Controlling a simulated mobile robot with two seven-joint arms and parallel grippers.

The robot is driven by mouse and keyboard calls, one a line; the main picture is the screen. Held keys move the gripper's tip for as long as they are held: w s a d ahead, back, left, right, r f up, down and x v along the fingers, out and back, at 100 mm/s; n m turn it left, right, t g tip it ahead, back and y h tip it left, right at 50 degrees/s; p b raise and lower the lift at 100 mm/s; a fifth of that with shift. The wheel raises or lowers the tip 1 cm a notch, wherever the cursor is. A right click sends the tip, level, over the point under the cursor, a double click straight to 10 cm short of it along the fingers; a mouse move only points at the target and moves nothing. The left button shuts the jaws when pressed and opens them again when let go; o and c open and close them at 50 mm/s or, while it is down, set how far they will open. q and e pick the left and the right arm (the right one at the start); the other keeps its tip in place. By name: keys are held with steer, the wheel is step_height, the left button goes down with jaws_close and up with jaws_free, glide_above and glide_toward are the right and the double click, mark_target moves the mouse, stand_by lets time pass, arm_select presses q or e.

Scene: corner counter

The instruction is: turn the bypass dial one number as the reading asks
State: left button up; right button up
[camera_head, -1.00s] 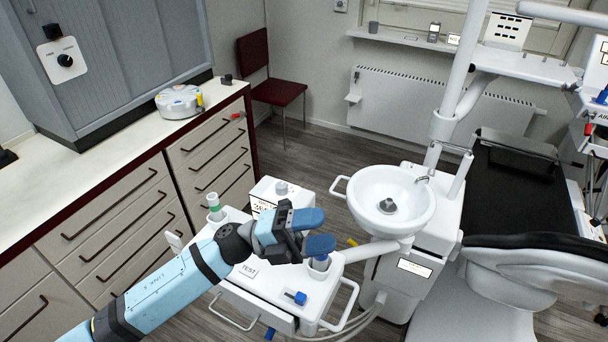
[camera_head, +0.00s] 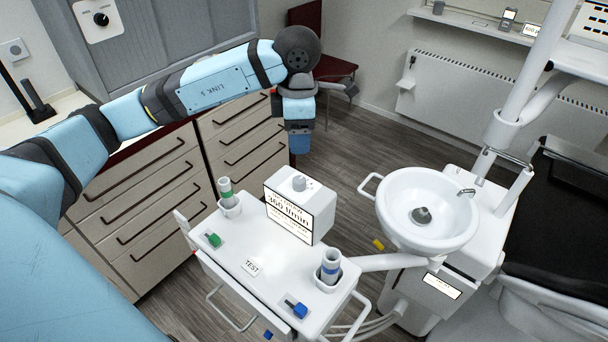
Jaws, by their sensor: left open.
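A white box (camera_head: 312,222) stands at the back of a white cart top (camera_head: 262,238). Its front display (camera_head: 288,212) reads 360 l/min, with smaller lines too fine to read. A grey round knob (camera_head: 299,183) sits on top of the box; I cannot read numbers on it. Another dial, a black knob on a white plate (camera_head: 101,20), is on the grey cabinet at upper left. My left gripper (camera_head: 300,144) points down, open and empty, in front of the drawers, apart from the box and its knob. My right gripper is not in view.
On the cart are a green-banded tube (camera_head: 226,191), a blue-banded tube (camera_head: 331,262), a green clip (camera_head: 213,240), a blue clip (camera_head: 297,309) and a TEST label (camera_head: 252,267). A white basin (camera_head: 427,212) stands close right. A dark red chair (camera_head: 328,66) is behind.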

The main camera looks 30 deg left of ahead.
mark_target(300, 179)
arm_select(q)
step_height(300, 179, down, 11)
steer(key=shift+s+d+p, duration=0.15)
steer(key=shift+p, duration=0.75)
steer(key=shift+f, duration=0.55)
steer(key=c, duration=0.9)
